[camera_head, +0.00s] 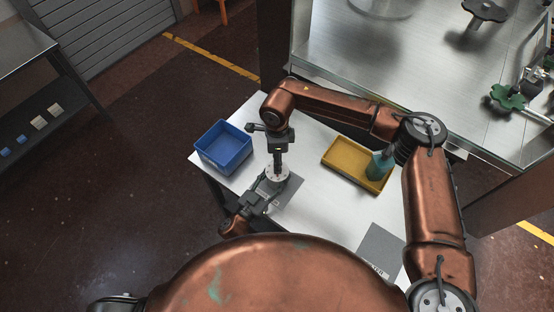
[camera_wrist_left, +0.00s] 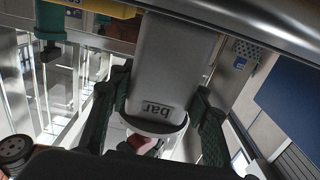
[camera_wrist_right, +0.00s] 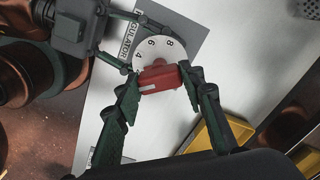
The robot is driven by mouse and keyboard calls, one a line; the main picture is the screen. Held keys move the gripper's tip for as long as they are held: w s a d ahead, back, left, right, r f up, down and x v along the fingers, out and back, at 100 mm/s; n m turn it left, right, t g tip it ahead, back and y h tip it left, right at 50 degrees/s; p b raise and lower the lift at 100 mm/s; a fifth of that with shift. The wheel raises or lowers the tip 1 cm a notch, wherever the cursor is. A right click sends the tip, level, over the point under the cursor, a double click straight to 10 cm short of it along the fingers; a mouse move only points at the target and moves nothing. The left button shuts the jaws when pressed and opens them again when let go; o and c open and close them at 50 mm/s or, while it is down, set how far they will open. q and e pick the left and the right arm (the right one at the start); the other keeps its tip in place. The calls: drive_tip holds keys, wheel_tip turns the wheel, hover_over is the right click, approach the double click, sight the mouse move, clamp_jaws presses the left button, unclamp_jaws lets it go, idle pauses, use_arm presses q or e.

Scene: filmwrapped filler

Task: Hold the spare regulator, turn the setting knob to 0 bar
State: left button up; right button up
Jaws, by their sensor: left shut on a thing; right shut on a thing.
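The spare regulator has a grey body (camera_wrist_left: 172,65) marked "bar" and a round white dial (camera_wrist_right: 170,50) with 4, 6 and 8 visible. It also shows in the head view (camera_head: 277,174). My left gripper (camera_head: 256,197) is shut on the body from the side; its fingers flank the body in the left wrist view (camera_wrist_left: 160,105). The red setting knob (camera_wrist_right: 158,77) sits on the dial, with a white mark near its lower-left end. My right gripper (camera_wrist_right: 162,88) is shut on the knob from above. Part of the dial is hidden by the knob and fingers.
A grey mat (camera_head: 292,189) lettered "REGULATOR" lies beneath on the white table (camera_head: 318,205). A blue bin (camera_head: 224,147) stands at left. A yellow tray (camera_head: 345,153) holds a teal item (camera_head: 379,165). Another grey mat (camera_head: 381,243) lies at right. A steel bench (camera_head: 400,85) stands behind.

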use_arm(q)
drive_tip(key=shift+s+f, duration=0.1)
use_arm(e)
drive_tip(key=n, duration=0.5)
drive_tip(key=shift+w+d+n, duration=0.1)
drive_tip(key=shift+w+n, duration=0.1)
drive_tip(key=shift+n, duration=2.3)
drive_tip(key=o, duration=1.2)
drive_tip(key=shift+s, duration=0.15)
drive_tip(key=shift+c, duration=0.2)
wheel_tip(320, 180, up, 12)
